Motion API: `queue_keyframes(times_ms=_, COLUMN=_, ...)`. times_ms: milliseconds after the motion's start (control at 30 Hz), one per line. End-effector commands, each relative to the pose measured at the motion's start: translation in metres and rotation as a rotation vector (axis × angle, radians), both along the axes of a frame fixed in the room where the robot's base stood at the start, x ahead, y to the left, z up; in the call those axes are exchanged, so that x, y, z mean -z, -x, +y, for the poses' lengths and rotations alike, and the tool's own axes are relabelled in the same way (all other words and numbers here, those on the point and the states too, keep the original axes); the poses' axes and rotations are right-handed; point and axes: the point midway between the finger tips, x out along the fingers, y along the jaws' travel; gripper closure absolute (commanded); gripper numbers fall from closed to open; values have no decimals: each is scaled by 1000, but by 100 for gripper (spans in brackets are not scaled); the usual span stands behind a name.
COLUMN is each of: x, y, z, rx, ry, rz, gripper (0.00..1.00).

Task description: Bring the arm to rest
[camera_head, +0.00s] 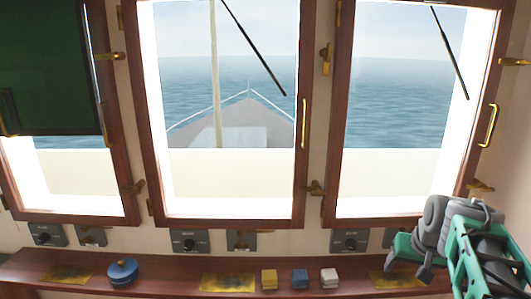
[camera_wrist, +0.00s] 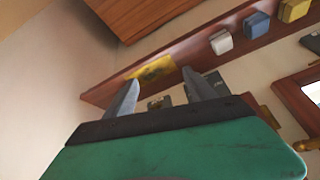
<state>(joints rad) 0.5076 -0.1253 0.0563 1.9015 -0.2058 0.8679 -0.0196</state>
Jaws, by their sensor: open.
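My gripper (camera_head: 407,268) is at the lower right of the head view, over the right end of the wooden ledge. In the wrist view my gripper (camera_wrist: 160,80) shows two grey fingers spread apart with nothing between them. Beyond the fingertips lies a yellow patch (camera_wrist: 152,70) on the ledge; it also shows in the head view (camera_head: 384,280), partly hidden by my arm. I cannot tell the exact height of the fingers above the ledge.
The ledge (camera_head: 170,273) runs below the windows. On it stand a round blue pot (camera_head: 123,272), a yellow block (camera_head: 269,279), a blue block (camera_head: 300,279) and a white block (camera_head: 329,278). More yellow patches (camera_head: 228,283) lie there. Dark switch boxes (camera_head: 190,242) are on the wall.

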Motion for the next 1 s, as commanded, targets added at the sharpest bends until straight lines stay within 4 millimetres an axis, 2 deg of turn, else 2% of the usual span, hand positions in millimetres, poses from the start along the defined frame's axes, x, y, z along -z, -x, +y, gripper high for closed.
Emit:
queue_keyframes(times_ms=33, x=24, y=26, z=18, rx=18, ry=-19, rz=62, gripper=36)
queue_keyframes(times_ms=100, x=54, y=63, z=40, rx=34, ry=-34, rz=144, gripper=36)
queue_keyframes(times_ms=200, x=88, y=109, z=71, rx=28, ry=-37, rz=231, gripper=36)
queue_keyframes(times_ms=333, x=114, y=158, z=120, rx=-65, ry=-18, rz=273, gripper=36)
queue_keyframes(times_ms=367, x=114, y=162, z=132, rx=-102, ry=-11, rz=262, gripper=36)
queue_keyframes(times_ms=500, x=81, y=150, z=172, rx=-245, ry=28, rz=145, gripper=36)
queue_keyframes(times_ms=600, x=76, y=149, z=187, rx=-302, ry=35, rz=128, gripper=36)
queue_keyframes(times_ms=1000, x=77, y=148, z=190, rx=-316, ry=35, rz=131, gripper=36)
